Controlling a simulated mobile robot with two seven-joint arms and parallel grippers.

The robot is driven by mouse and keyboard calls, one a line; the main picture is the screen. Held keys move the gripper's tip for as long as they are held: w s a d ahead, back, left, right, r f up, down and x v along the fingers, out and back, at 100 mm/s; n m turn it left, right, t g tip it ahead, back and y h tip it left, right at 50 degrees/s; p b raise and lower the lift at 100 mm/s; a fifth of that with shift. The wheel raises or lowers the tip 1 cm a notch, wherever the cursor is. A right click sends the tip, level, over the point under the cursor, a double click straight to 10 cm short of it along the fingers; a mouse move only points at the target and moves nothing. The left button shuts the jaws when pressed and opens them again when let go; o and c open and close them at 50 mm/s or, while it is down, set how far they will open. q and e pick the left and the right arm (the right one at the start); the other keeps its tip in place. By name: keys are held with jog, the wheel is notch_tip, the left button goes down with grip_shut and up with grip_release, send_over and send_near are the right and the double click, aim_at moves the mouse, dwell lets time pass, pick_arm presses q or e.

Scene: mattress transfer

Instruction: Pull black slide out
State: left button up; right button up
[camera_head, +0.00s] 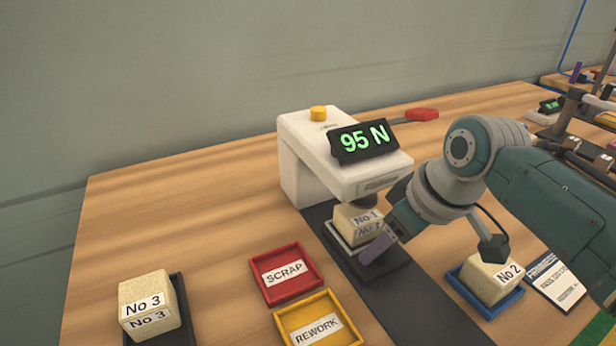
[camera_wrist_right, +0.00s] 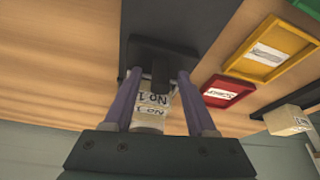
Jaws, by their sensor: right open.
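The black slide (camera_head: 385,284) sits at the front of the white press (camera_head: 300,160), on a dark strip. A foam block labelled No 1 (camera_head: 352,218) rests on it in a light holder, partly under the press head. The block No 1 (camera_wrist_right: 152,108) shows behind. My left gripper is not in view.
The press display (camera_head: 363,141) reads 95 N. A red SCRAP tray (camera_head: 262,288) and yellow REWORK tray (camera_head: 284,328) lie left of the strip. Block No 3 (camera_head: 148,300) stands far left, block No 2 (camera_head: 490,280) in a blue tray right. A paper card (camera_head: 560,280) lies beside it.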

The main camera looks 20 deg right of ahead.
grip_shut()
dwell(1.3)
